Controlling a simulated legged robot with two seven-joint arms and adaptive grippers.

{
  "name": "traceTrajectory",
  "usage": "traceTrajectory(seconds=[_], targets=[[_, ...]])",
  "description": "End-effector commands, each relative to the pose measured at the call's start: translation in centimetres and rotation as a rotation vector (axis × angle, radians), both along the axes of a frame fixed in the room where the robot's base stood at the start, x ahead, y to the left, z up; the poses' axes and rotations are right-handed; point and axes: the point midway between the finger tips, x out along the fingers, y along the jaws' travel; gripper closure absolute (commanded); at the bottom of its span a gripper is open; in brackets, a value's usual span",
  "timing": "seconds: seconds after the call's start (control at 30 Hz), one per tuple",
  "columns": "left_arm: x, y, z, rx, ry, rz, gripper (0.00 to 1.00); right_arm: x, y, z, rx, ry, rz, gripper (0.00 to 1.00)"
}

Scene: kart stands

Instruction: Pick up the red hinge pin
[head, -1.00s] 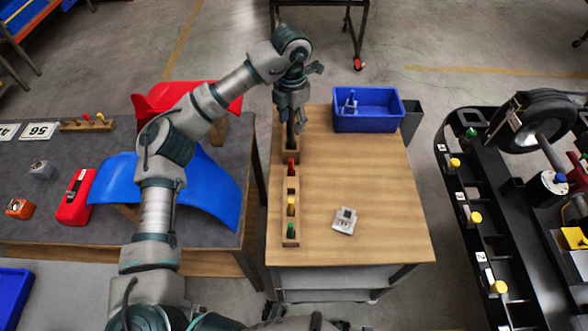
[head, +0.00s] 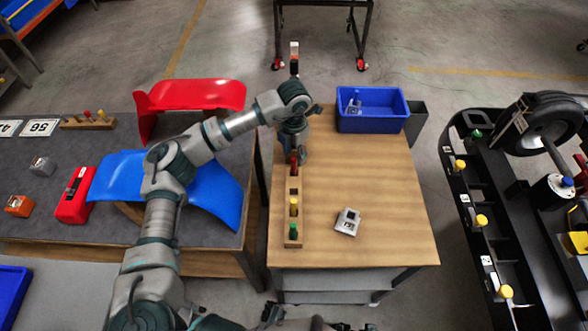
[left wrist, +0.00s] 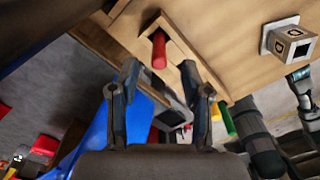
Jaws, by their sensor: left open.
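The red hinge pin (head: 293,160) stands upright in the wooden pin rack (head: 293,243) along the left edge of the wooden bench. It also shows in the left wrist view (left wrist: 159,50), apart from the fingers and beyond the gap between them. My left gripper (head: 298,148) is over the rack at the red pin, partly covering it in the head view. In the left wrist view my left gripper (left wrist: 162,92) is open, with no pin between its fingertips. My right gripper (left wrist: 302,88) seems to show at the right of that view; its jaws are unclear.
A yellow pin (head: 293,207) and a green pin (head: 292,230) stand nearer in the rack. A grey block (head: 347,222) sits on the bench; a blue bin (head: 372,122) is at its far side. Blue (head: 215,195) and red (head: 195,94) panels lie left.

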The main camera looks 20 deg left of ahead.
Motion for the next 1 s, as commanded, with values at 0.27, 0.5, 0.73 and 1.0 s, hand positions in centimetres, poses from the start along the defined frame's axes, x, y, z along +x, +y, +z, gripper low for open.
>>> traceTrajectory(seconds=[0.27,0.5,0.73,1.0], targets=[[0.1,0.1,-4.0,0.001,0.002,0.0,0.52,0.0,0.0,0.1,0.0,0.005,0.0,0.27],[0.1,0.1,-4.0,0.0,0.001,0.0,0.65,0.1,0.1,0.2,0.001,0.003,-0.001,0.27],[0.1,0.1,-4.0,0.0,0.001,0.0,1.0,0.0,0.0,0.2,0.001,0.003,-0.001,0.27],[0.1,0.1,-3.9,0.0,0.001,0.0,1.0,0.0,0.0,0.2,0.001,0.002,-0.001,0.27]])
